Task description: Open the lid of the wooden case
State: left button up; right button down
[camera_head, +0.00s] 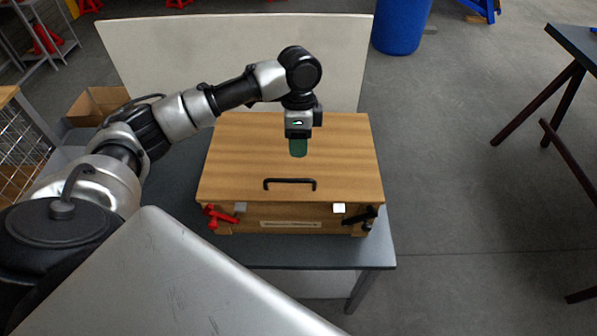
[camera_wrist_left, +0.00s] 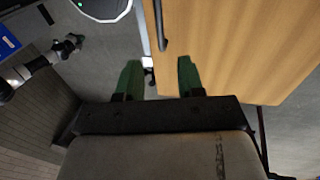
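The wooden case (camera_head: 235,150) stands on a grey table with its lid closed. A black bar handle (camera_head: 290,181) lies across the lid near its front edge. A red latch (camera_head: 220,216) hangs at the front left and a black latch (camera_head: 362,218) at the front right. My left gripper (camera_head: 298,150) points down above the lid, behind the handle in the head view. In the left wrist view its two green fingers (camera_wrist_left: 159,78) are apart with nothing between them. The lid (camera_wrist_left: 250,45) and handle (camera_wrist_left: 161,25) lie beyond them.
The grey table (camera_head: 330,250) has narrow bare strips beside and in front of the case. A pale panel (camera_head: 180,50) stands behind. A blue barrel (camera_head: 400,25) and a dark table (camera_head: 575,45) stand farther right, with open floor between.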

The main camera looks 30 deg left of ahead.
aim_at(298, 179)
pick_arm(q)
jog(key=f, duration=0.3)
jog(key=s+f, duration=0.1)
jog(key=f, duration=0.2)
jog(key=d+f+p, duration=0.1)
jog(key=f, duration=0.2)
jog(key=shift+s, duration=0.3)
jog(key=shift+c, duration=0.3)
grip_shut()
